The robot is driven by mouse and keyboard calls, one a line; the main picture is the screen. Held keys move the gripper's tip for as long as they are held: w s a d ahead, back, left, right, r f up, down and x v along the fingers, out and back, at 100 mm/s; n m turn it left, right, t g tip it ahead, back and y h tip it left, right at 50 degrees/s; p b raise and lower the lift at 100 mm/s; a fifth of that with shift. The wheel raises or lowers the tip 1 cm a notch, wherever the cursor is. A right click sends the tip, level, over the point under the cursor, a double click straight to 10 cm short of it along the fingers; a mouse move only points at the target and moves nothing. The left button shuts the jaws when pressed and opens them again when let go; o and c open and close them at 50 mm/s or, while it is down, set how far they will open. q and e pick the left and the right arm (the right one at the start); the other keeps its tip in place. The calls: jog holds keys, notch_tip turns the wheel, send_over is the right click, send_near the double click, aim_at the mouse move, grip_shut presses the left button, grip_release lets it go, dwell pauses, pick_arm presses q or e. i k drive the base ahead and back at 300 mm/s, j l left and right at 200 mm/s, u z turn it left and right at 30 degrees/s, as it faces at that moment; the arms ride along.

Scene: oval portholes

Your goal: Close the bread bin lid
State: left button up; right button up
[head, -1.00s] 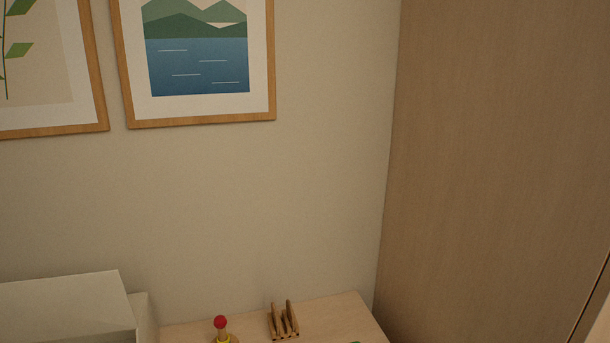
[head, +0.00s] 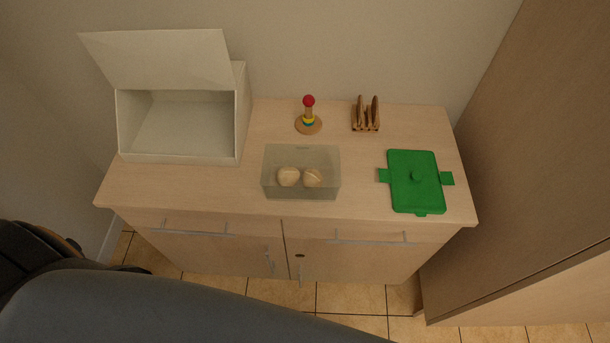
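The white bread bin (head: 183,158) stands at the left end of a light wooden cabinet top in the head view. Its lid (head: 158,59) is raised, tilted up and back, and the front opening shows an empty-looking interior. Dark parts of my own arm cross the lower left of the view, well in front of the cabinet. Neither gripper's fingertips can be made out in the head view.
A tall wooden panel (head: 510,160) bounds the right.

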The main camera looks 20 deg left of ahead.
aim_at(189, 59)
jog(key=u, duration=1.45)
jog(key=i+j+u, duration=0.1)
jog(key=u, duration=0.2)
jog(key=j, duration=0.1)
